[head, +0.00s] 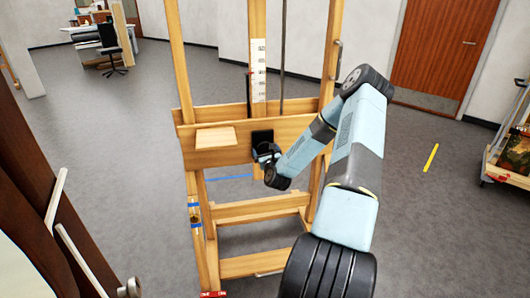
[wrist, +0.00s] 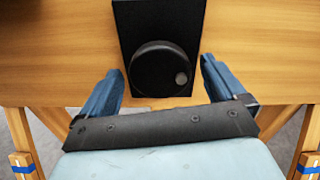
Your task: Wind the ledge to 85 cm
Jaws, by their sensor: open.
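A wooden easel (head: 186,60) stands in front of me, with a ledge (head: 225,143) across it. A white scale strip (head: 259,70) with dark marks runs up its middle post; I cannot read its numbers surely. A black plate (head: 262,137) is on the ledge's front. In the wrist view, this plate carries a round black knob (wrist: 158,68) with a small grey spot on its right side. My gripper (wrist: 158,82) is open, with its blue fingers apart on the left and right of the knob. In the head view my gripper (head: 264,153) is by the plate, and hides the knob.
A small light wooden board (head: 215,138) sticks out from the ledge's left part. Dark brown wood with pale bars (head: 56,195) is near at left. A cart (head: 512,150) stands at the right edge.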

